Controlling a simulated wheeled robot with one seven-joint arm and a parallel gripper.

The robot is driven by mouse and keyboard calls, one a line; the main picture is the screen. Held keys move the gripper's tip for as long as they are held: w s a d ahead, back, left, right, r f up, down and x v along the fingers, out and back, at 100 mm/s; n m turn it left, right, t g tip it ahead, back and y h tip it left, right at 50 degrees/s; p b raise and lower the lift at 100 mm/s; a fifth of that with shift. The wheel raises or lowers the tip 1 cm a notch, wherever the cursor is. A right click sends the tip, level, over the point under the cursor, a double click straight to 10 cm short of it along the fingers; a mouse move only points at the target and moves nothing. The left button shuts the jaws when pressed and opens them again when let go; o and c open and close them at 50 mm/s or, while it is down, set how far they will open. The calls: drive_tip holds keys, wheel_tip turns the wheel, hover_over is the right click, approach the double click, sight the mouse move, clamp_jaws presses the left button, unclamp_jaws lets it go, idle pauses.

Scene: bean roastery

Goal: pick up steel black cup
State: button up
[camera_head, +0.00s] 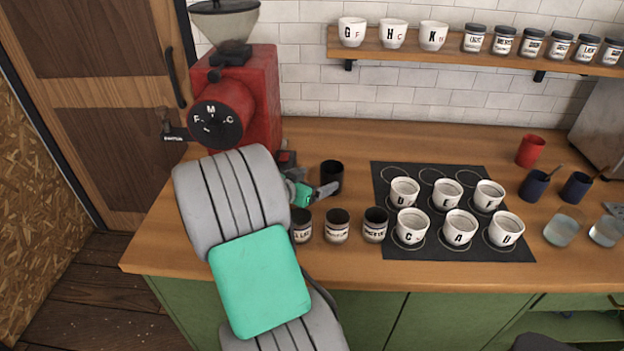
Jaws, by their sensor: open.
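A black cup (331,174) stands upright on the wooden counter, right of the red grinder. I take it to be the steel black cup. My gripper (322,191) is low over the counter at the cup's near left side, its grey finger in front of the cup's lower part. The jaws are open. I cannot tell whether a finger touches the cup or whether the cup is between the fingers. My arm hides the counter to the left.
Several labelled dark jars (337,226) stand close in front of the cup. A black mat (385,172) with several white lettered cups lies to the right. The red grinder (262,95) stands behind my arm. A wall shelf (380,54) holds cups and jars. Bare counter (350,140) lies behind the cup.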

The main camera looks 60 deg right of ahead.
sight(337, 170)
drive_tip(key=x, duration=0.2)
drive_tip(key=p+x, duration=0.1)
drive_tip(key=x, duration=0.2)
drive_tip(key=p+x, duration=0.1)
drive_tip(key=x, duration=0.2)
drive_tip(key=shift+s+d+r, duration=0.25)
drive_tip(key=shift+s, duration=0.05)
drive_tip(key=shift+a, duration=0.1)
drive_tip(key=c, duration=1.6)
drive_tip(key=shift+o, duration=0.2)
